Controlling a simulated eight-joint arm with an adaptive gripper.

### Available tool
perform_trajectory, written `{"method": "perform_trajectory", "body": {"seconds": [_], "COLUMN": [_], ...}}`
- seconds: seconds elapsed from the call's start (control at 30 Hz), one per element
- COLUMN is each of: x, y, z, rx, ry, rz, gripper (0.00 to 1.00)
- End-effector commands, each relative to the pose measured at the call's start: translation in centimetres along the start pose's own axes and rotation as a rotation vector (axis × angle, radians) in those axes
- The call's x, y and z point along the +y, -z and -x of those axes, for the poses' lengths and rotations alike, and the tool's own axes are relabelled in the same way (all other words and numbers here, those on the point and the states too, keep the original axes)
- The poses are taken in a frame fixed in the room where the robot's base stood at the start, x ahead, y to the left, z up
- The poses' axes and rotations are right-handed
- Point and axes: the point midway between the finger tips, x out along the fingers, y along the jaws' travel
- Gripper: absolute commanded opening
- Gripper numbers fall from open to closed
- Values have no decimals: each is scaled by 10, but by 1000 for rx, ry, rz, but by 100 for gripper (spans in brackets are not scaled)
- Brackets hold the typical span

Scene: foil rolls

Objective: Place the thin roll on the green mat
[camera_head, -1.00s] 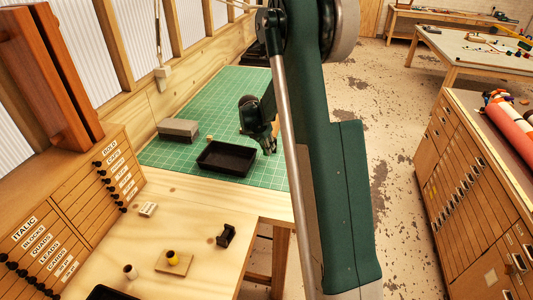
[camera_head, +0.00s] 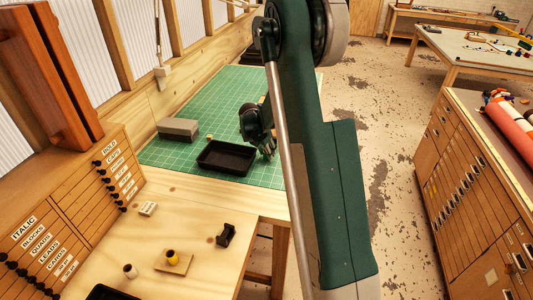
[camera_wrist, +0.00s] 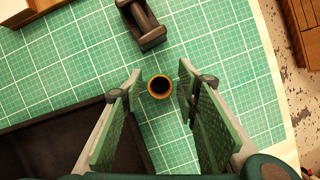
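A small round roll (camera_wrist: 160,87) with an orange rim and dark centre is seen end-on between my fingertips in the wrist view. Green mat shows around it; I cannot tell whether the fingers touch it, and gaps show at both sides. My gripper (camera_wrist: 158,84) is open, with a green-padded finger on each side. In the head view my gripper (camera_head: 268,150) is low over the right part of the green mat (camera_head: 225,95), beside the black tray. The roll is not clear there.
The black tray (camera_head: 226,158) lies just left of my gripper; its edge shows in the wrist view (camera_wrist: 60,118). A grey block (camera_head: 178,130) is farther left. A dark holder (camera_wrist: 143,22) lies on the mat beyond the roll. The mat's back part looks clear.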

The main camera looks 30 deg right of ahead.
Motion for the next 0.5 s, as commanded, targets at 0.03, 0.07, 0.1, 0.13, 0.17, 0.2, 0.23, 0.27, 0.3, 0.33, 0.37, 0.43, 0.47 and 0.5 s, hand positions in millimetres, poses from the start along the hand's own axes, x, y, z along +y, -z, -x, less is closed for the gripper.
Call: {"method": "perform_trajectory", "body": {"seconds": [0.03, 0.07, 0.1, 0.13, 0.17, 0.2, 0.23, 0.27, 0.3, 0.33, 0.37, 0.43, 0.47, 0.5], "x": [0, 0, 0, 0, 0, 0, 0, 0, 0, 0, 0, 0, 0, 0], "y": [0, 0, 0, 0, 0, 0, 0, 0, 0, 0, 0, -1, -1, -1], "z": [0, 0, 0, 0, 0, 0, 0, 0, 0, 1, 1, 2, 2, 3], "rx": [0, 0, 0, 0, 0, 0, 0, 0, 0, 0, 0, 0, 0, 0], "ry": [0, 0, 0, 0, 0, 0, 0, 0, 0, 0, 0, 0, 0, 0], "rz": [0, 0, 0, 0, 0, 0, 0, 0, 0, 0, 0, 0, 0, 0], "gripper": [34, 34, 34, 34, 34, 34, 34, 34, 34, 34, 34, 34, 34, 34]}}
